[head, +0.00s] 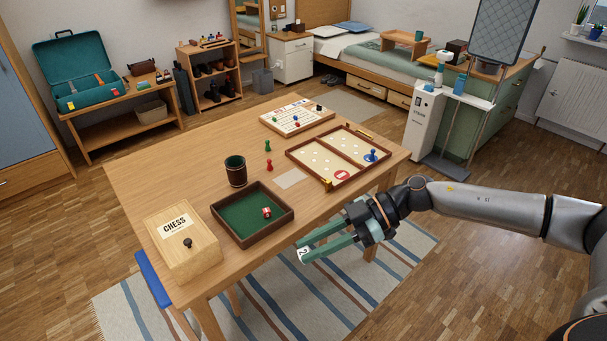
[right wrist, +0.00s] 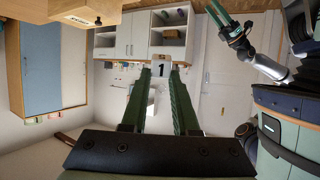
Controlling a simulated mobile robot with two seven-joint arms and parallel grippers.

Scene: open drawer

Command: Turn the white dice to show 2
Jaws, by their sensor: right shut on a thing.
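The white dice (head: 304,255) is held between the fingertips of my right gripper (head: 312,246), in the air off the table's right front edge. In the head view a black 2 shows on its visible face. In the right wrist view the dice (right wrist: 162,70) shows a 1 on the face towards the wrist. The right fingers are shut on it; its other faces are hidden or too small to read. My left gripper (right wrist: 226,18) shows at the top of the right wrist view; its jaw opening is unclear. It is out of the head view.
On the wooden table (head: 190,154) stand a chess box (head: 182,245), a green-lined tray (head: 240,220) with a red die (head: 267,212), a dark cup (head: 236,171), pawns and game boards (head: 338,158). The table's left middle is clear. A striped rug (head: 405,250) lies below.

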